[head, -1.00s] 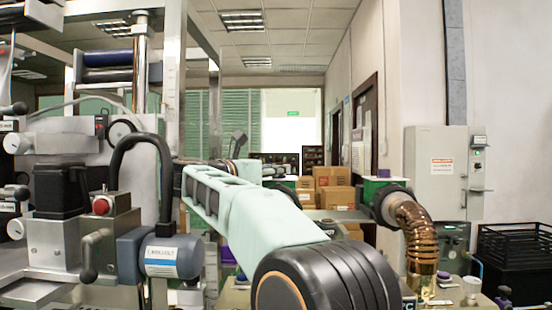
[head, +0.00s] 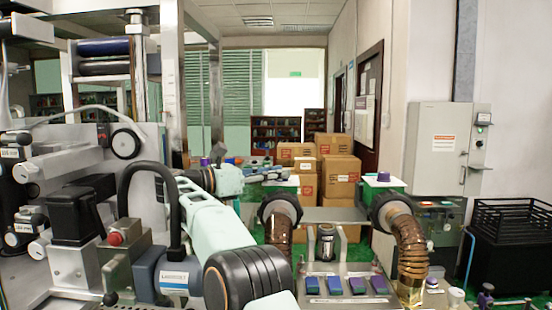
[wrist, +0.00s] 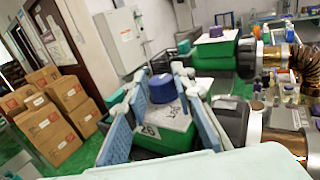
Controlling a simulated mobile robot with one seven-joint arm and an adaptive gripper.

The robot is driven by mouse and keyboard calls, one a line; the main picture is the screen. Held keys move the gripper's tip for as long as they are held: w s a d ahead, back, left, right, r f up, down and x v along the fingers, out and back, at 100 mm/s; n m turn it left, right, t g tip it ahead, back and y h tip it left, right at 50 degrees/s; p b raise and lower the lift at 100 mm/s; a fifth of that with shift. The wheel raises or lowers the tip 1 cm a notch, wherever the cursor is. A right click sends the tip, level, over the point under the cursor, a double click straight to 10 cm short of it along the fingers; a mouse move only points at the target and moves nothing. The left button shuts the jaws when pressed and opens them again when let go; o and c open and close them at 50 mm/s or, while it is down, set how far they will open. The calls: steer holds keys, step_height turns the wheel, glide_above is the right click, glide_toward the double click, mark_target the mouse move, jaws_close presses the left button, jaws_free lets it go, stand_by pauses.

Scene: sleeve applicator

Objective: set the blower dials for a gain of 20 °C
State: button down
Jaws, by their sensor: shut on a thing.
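Two green blowers with white tops stand side by side in the head view, the left one (head: 291,185) and the right one (head: 372,186). Each has a copper hose. My gripper (wrist: 161,76) is at the left blower. In the wrist view its pale blue fingers reach over the white top (wrist: 165,119) and close around the purple dial (wrist: 162,90). Black markings, one like "26", show on the white top; the dial's setting is not readable. The right blower's dial (wrist: 217,31) stands free on its own white top. In the head view my gripper hides the held dial.
Stacked cardboard boxes (head: 339,177) stand behind the blowers. A grey wall cabinet (head: 440,150) and a black crate (head: 511,240) are at the right. A panel with blue and purple switches (head: 345,287) lies in front. Machinery with a blue-grey motor (head: 172,275) is close at left.

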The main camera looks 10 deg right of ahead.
steer(key=shift+w+r+m+g+h+p, duration=0.15)
steer(key=shift+r+m+g+h+p, duration=0.4)
steer(key=shift+p, duration=1.5)
steer(key=shift+f+g+p, duration=0.35)
steer(key=shift+g+p, duration=0.3)
steer(key=shift+p, duration=0.05)
steer(key=c, duration=1.7)
jaws_free()
steer(key=shift+o, duration=0.4)
steer(key=shift+f, duration=0.15)
steer(key=t+b, duration=0.1)
steer(key=b, duration=0.3)
steer(key=shift+f+n+y, duration=0.25)
steer(key=shift+f+y, duration=0.05)
steer(key=shift+y, duration=0.05)
steer(key=n+t+b, duration=0.1)
steer(key=b, duration=0.3)
steer(key=n+t+y+b, duration=0.1)
steer(key=t+b, duration=0.1)
steer(key=b, duration=0.2)
steer(key=n+t+y+b, duration=0.1)
steer(key=t+b, duration=0.1)
steer(key=b, duration=0.2)
steer(key=shift+s+d, duration=0.2)
steer(key=shift+s, duration=0.15)
